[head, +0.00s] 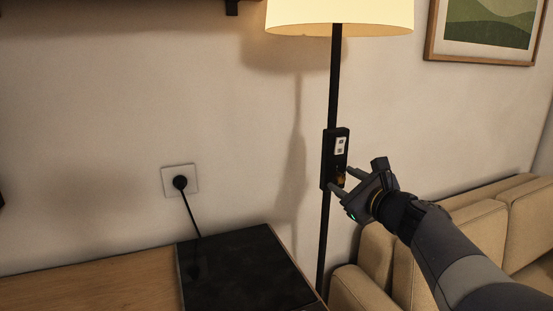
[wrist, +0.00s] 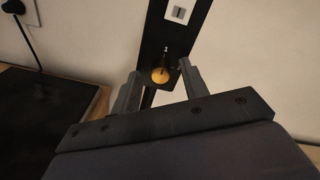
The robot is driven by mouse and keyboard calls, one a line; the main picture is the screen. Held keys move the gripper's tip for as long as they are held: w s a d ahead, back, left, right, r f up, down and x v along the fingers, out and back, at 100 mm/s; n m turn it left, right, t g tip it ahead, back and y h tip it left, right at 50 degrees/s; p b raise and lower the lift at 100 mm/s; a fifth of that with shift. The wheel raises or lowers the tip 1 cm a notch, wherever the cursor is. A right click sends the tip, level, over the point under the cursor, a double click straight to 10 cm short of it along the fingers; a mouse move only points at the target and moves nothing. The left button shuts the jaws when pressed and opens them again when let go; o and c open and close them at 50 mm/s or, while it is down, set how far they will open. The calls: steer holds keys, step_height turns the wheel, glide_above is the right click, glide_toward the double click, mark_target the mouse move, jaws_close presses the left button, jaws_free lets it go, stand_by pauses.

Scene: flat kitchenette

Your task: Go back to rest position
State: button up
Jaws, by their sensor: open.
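My gripper (head: 343,180) is at the black switch box (head: 329,150) on the pole of the floor lamp (head: 333,80). The box carries a white label plate and, below it, a round amber knob. In the wrist view, my gripper (wrist: 160,84) is open, with one finger on each side of the amber knob (wrist: 160,75) near the lower end of the box. Nothing is held between the fingers. I cannot tell whether a fingertip touches the box. My arm reaches in from the lower right in the head view.
A beige sofa (head: 480,205) stands at the right, behind my arm. A wooden counter (head: 90,285) with a black panel (head: 240,275) is at the lower left. A wall socket (head: 180,180) has a plugged-in cord. A framed picture (head: 485,28) hangs at the upper right.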

steer(key=m+p, duration=0.4)
steer(key=shift+r+p, duration=0.15)
steer(key=shift+p, duration=0.15)
steer(key=shift+d+m+p, duration=0.1)
steer(key=shift+m+p, duration=0.25)
steer(key=shift+m, duration=0.05)
steer(key=shift+f, duration=0.2)
